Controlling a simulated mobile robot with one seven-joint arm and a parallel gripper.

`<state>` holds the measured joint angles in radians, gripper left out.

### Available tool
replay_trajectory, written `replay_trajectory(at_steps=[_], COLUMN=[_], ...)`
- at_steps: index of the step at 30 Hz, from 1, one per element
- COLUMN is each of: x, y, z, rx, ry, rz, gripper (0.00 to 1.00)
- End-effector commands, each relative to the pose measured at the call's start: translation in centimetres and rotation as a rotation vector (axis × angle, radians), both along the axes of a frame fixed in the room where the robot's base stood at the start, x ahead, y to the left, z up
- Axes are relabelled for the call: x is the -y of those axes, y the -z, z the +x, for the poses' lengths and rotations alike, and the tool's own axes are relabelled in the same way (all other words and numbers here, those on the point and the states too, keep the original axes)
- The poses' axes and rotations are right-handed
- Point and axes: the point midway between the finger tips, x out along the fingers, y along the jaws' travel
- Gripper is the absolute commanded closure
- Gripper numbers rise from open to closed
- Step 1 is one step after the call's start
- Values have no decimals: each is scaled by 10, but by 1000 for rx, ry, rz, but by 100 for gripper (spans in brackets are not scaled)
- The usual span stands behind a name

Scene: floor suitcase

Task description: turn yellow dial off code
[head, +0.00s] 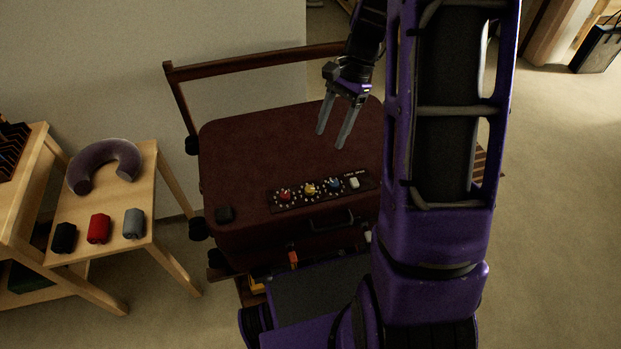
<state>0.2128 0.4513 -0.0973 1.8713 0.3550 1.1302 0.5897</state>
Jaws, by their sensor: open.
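A dark maroon suitcase (255,155) lies flat on a wooden luggage rack. A black panel (296,200) near its front edge carries a row of dials. The yellow dial (310,189) sits between the red dial (285,195) and the blue dial (335,184). A small white piece (353,183) is at the panel's right end. The dial markings are too small to read. My gripper (333,139) is open and empty above the suitcase lid, behind the panel and apart from the dials, its fingers pointing down.
The rack's rail (265,60) rises behind the suitcase. A wooden table (150,183) at left holds a neck pillow (104,166) and black, red and grey rolls. My arm covers the suitcase's right side. A dark bag (597,47) stands at the far right.

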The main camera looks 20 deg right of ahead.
Motion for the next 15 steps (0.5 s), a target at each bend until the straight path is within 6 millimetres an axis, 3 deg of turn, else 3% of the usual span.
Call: replay_trajectory(at_steps=[3, 15], x=[-10, -38], y=[27, 105], z=[-6, -21], rx=[-6, -5], ry=[-1, -1], rz=[1, 1], gripper=[40, 40])
